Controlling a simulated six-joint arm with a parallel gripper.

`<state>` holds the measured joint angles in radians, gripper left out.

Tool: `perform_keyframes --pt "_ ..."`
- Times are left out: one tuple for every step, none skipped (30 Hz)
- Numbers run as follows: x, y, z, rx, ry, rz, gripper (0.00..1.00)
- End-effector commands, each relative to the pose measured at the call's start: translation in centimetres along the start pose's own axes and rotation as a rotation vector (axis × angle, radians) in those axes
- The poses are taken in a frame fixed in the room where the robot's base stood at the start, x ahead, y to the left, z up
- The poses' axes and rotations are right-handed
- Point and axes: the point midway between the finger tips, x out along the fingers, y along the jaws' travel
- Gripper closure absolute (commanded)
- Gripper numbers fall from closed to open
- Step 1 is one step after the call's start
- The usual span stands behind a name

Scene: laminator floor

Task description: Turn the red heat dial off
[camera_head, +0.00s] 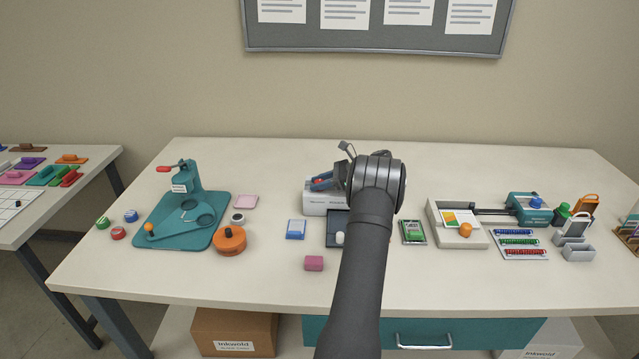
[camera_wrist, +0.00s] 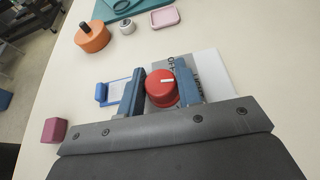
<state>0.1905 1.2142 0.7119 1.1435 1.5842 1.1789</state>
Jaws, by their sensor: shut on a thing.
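The red heat dial (camera_wrist: 161,90) sits between my gripper's two blue fingers in the wrist view. It is round, with a short white mark pointing roughly to the right of the picture. My gripper (camera_wrist: 160,92) is shut on the dial, one finger on each side. Beside it shows a white and grey surface (camera_wrist: 212,75) with printed lettering, partly hidden by the finger. In the head view, my gripper (camera_head: 325,181) is at the white machine (camera_head: 318,200) in the middle of the table. My arm hides much of the machine there.
A blue-framed card holder (camera_head: 296,229) and a pink block (camera_head: 314,263) lie in front of the machine. A green pad (camera_head: 413,231) and a white tray device (camera_head: 459,230) stand right.

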Motion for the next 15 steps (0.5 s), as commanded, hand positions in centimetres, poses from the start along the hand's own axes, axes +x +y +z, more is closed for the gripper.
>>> perform_keyframes --pt "0.04 -0.04 -0.21 -0.013 0.001 0.032 0.91" --pt "0.03 -0.06 -0.18 -0.021 0.001 0.049 0.91" --pt "0.05 -0.04 -0.18 -0.030 0.001 0.072 0.91" --pt "0.06 -0.02 -0.18 -0.035 0.000 0.088 0.91" --pt "0.05 -0.04 -0.14 -0.042 0.000 0.102 0.91" --pt "0.06 -0.02 -0.16 -0.049 0.000 0.122 0.91" --pt "0.08 -0.01 -0.17 -0.054 0.000 0.135 0.91" --pt "0.06 -0.01 -0.13 -0.060 0.001 0.148 0.91" --pt "0.07 0.00 -0.15 -0.067 0.001 0.164 0.91" --pt "0.09 0.01 -0.17 -0.071 0.000 0.175 0.91" --pt "0.07 0.00 -0.12 -0.077 0.000 0.185 0.91" --pt "0.07 0.02 -0.12 -0.082 0.000 0.198 0.91" --pt "0.08 0.00 -0.13 -0.085 0.000 0.207 0.91" --pt "0.08 0.03 -0.14 -0.088 -0.001 0.216 0.91" --pt "0.07 0.01 -0.09 -0.093 0.000 0.225 0.91"
